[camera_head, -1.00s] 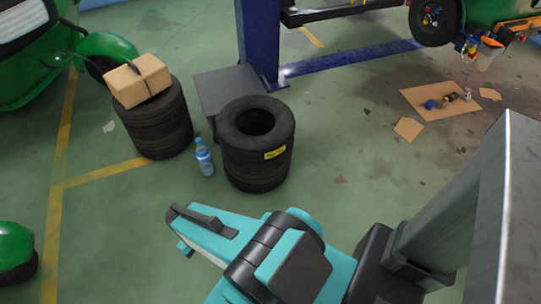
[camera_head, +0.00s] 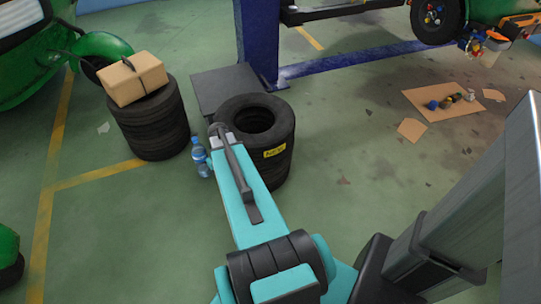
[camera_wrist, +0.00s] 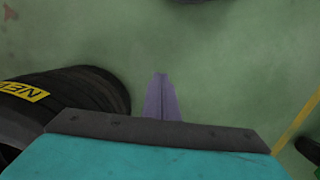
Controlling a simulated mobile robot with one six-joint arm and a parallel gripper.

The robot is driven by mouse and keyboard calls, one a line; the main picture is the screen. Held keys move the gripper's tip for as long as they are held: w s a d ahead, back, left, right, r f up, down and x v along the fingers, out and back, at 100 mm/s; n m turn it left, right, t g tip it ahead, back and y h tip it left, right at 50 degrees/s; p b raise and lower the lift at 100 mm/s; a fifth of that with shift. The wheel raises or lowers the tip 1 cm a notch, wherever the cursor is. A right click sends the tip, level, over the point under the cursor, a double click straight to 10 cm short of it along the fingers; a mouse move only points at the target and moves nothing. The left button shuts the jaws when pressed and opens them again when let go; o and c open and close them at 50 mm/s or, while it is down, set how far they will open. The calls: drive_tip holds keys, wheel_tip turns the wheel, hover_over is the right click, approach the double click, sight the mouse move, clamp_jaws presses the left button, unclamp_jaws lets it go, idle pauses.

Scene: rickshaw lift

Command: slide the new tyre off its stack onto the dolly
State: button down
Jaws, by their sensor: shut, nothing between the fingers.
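The new tyre (camera_head: 278,120) is black with a yellow label and lies flat on top of a short tyre stack (camera_head: 270,180). It also shows at the left of the wrist view (camera_wrist: 100,90), its label partly cut off. The dolly, seemingly the dark grey flat platform (camera_head: 222,85), stands on the floor just behind the stack. My gripper (camera_wrist: 161,98) is shut and empty, its fingers pointing past the tyre's side over bare floor. In the head view my arm covers the stack's left front; I cannot tell whether it touches the tyre.
A water bottle (camera_head: 199,160) stands left of the stack, close to my arm. Another tyre stack (camera_head: 152,125) at the left bears a cardboard box (camera_head: 135,78). A blue lift post (camera_head: 257,40) rises behind the dolly.

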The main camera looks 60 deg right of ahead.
drive_tip(key=s+d+r+m+b, duration=0.1)
drive_tip(key=s+d+r, duration=0.1)
drive_tip(key=d, duration=0.5)
drive_tip(key=s+d+r+b, duration=0.1)
drive_tip(key=d+b, duration=0.1)
drive_tip(key=d, duration=0.4)
drive_tip(key=m+t+h+b, duration=0.1)
drive_tip(key=b, duration=0.1)
approach(270, 152)
drive_tip(key=s+a+r, duration=0.2)
drive_tip(key=s+a, duration=0.2)
drive_tip(key=s, duration=0.1)
drive_tip(key=shift+w+d, duration=0.15)
drive_tip(key=shift+w, duration=0.05)
drive_tip(key=shift+f, duration=0.2)
drive_tip(key=shift+w+d+f+b, duration=0.3)
drive_tip(key=shift+w+f, duration=0.25)
drive_tip(key=shift+f, duration=1.05)
drive_tip(key=shift+w+d+f+b, duration=0.15)
drive_tip(key=shift+w+d+f, duration=0.35)
drive_tip(key=shift+f, duration=1.15)
drive_tip(key=shift+w+d+f+b, duration=0.3)
drive_tip(key=shift+w+f, duration=0.35)
drive_tip(key=shift+f, duration=0.95)
